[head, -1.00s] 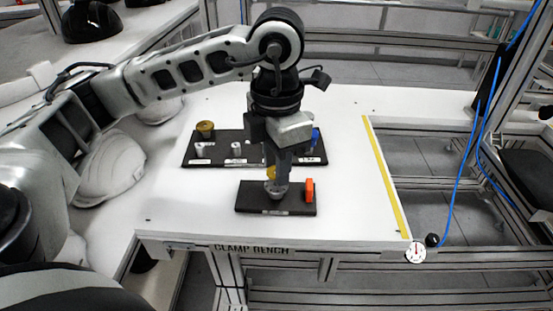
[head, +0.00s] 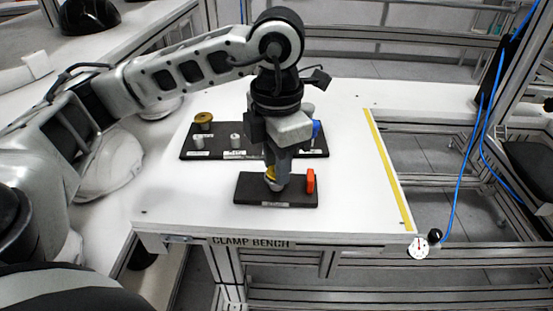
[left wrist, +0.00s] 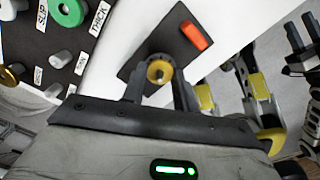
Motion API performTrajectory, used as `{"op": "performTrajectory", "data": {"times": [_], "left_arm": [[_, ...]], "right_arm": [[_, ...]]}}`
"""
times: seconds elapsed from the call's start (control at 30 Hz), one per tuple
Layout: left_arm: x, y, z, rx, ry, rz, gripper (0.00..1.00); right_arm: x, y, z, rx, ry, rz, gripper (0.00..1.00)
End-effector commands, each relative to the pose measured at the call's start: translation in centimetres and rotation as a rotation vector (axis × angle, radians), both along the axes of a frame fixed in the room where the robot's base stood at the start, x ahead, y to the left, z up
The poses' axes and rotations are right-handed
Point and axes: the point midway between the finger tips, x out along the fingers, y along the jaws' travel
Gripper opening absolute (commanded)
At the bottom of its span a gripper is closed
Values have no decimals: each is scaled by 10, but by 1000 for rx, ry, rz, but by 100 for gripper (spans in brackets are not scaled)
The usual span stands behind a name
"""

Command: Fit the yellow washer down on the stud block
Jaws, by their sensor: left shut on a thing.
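The stud block (head: 246,190) is a dark plate lying on the white bench near its front edge, with an upright orange-red tab (head: 311,181) at its right end. My left gripper (head: 276,180) points down over the middle of the plate and is shut on the yellow washer (head: 270,173). In the left wrist view the washer (left wrist: 153,69) sits between the two fingertips, with a round grey centre. A grey piece shows below the washer in the head view. The fingers partly hide it, and I cannot tell whether the washer is seated or just above.
A longer dark labelled board (head: 222,142) stands behind, with a gold knob-like piece (head: 204,118), grey pegs (head: 236,140) and a blue part (head: 316,129). The left wrist view shows a green ring (left wrist: 68,10) on it. The bench is clear to the right, up to a yellow strip (head: 388,170).

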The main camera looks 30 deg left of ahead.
Motion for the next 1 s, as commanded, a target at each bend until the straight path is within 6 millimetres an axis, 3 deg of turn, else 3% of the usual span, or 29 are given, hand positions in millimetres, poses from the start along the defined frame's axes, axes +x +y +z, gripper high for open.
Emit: {"op": "performTrajectory", "data": {"times": [0.63, 1.0], "left_arm": [[0, 0, 25, -1, 0, 0, 8], [0, 0, 26, 0, 1, 0, 8]], "right_arm": [[0, 0, 18, 0, 0, 0, 36], [0, 0, 18, 0, 0, 0, 36]]}}
